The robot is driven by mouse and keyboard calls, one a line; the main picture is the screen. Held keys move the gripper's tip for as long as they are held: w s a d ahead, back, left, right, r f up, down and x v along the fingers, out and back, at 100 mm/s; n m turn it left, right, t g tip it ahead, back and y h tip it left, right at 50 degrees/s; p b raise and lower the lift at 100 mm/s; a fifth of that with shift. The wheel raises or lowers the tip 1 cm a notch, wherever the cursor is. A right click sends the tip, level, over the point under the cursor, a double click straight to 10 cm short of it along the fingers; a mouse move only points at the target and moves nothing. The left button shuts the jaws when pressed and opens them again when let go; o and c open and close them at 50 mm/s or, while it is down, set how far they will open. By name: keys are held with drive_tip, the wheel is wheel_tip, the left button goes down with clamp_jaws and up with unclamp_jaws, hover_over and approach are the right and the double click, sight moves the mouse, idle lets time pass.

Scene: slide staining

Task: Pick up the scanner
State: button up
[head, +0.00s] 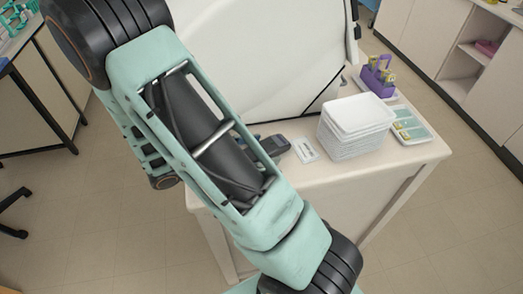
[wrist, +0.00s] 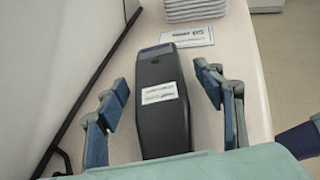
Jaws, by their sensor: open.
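The scanner (wrist: 162,112) is a dark, elongated handheld device with a white label and a small green mark. In the wrist view it lies on the table between the two fingers of my gripper (wrist: 162,95). The gripper is open, one finger on each side, with a visible gap on both sides. The scanner's near end is hidden behind my gripper's body. In the head view only the scanner's far end (head: 273,145) shows past my arm, which hides the gripper's fingertips.
A white label card (head: 304,150) lies just beyond the scanner. A stack of white trays (head: 355,130) stands to its right. A purple rack (head: 377,77) and a slide tray (head: 411,125) are farther right. A large white machine (head: 265,60) borders the table's back.

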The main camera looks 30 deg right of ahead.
drive_tip(key=shift+c, duration=0.5)
drive_tip(key=c, duration=1.2)
drive_tip(key=shift+c, duration=0.4)
drive_tip(key=shift+r, duration=0.1)
